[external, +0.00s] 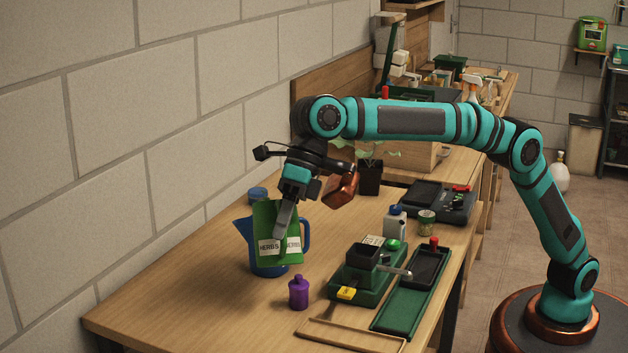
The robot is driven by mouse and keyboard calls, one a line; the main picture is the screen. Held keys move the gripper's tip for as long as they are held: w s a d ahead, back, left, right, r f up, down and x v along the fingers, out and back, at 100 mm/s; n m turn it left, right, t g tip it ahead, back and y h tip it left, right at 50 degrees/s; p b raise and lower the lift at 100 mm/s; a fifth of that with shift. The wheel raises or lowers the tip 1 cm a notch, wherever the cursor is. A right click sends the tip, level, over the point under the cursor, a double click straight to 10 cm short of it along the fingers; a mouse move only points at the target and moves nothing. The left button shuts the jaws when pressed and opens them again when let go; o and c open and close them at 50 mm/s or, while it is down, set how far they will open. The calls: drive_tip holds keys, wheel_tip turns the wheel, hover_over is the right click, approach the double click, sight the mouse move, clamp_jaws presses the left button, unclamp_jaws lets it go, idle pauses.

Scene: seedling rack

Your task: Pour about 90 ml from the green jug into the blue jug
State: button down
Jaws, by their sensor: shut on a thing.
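The blue jug (268,270) stands upright on the bench near the wall, its spout to the left and its handle to the right. A green, flat-sided thing (265,217) with white labels reading HERBS is in front of it and hides much of its body and mouth. It looks more like a packet or carton than a jug. My gripper (280,232) points down and is shut on this green thing. Whether the green thing touches the blue jug, I cannot tell. No plain green jug shows, and no liquid is visible.
A purple bottle (299,293) stands just in front of the blue jug. A blue-lidded container (257,194) is behind it. Green trays (398,309), a white bottle (395,222) and a small jar (426,223) are to the right. Bare bench lies at the front left.

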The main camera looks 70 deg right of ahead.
sight(278, 202)
drive_tip(key=shift+w+d+f+g+y, duration=0.15)
drive_tip(key=shift+w+d+y, duration=0.15)
drive_tip(key=shift+d, duration=0.1)
drive_tip(key=shift+w+d+f+g+y, duration=0.1)
drive_tip(key=shift+w+d+g+y, duration=0.1)
drive_tip(key=shift+d+y, duration=0.15)
drive_tip(key=shift+w+d+r+m+g+y+p, duration=0.25)
drive_tip(key=shift+d+r+y+p, duration=0.1)
drive_tip(key=shift+r+p, duration=0.15)
drive_tip(key=shift+w+d+r+m+g+y+p, duration=0.1)
drive_tip(key=shift+w+d+r+m+y+p, duration=0.1)
drive_tip(key=shift+d+r+y+p, duration=0.3)
drive_tip(key=shift+w+a+r, duration=0.1)
drive_tip(key=shift+a+r, duration=0.05)
drive_tip(key=shift+r, duration=0.1)
drive_tip(key=shift+w+r+p, duration=0.1)
drive_tip(key=shift+r+p, duration=0.2)
drive_tip(key=shift+p, duration=0.05)
drive_tip(key=shift+w+d+r+y+p, duration=0.1)
drive_tip(key=shift+d+r+y+p, duration=0.15)
drive_tip(key=shift+d+y+p, duration=0.05)
drive_tip(key=shift+w+d+r+g, duration=0.1)
drive_tip(key=shift+d+r+g, duration=0.05)
drive_tip(key=shift+r+g, duration=0.25)
drive_tip(key=shift+w+d+y+p, duration=0.15)
drive_tip(key=shift+y+p, duration=0.15)
drive_tip(key=shift+p, duration=0.2)
drive_tip(key=shift+w+d+r+m+p, duration=0.1)
drive_tip(key=shift+d+r+m+p, duration=0.15)
drive_tip(key=shift+p, duration=1)
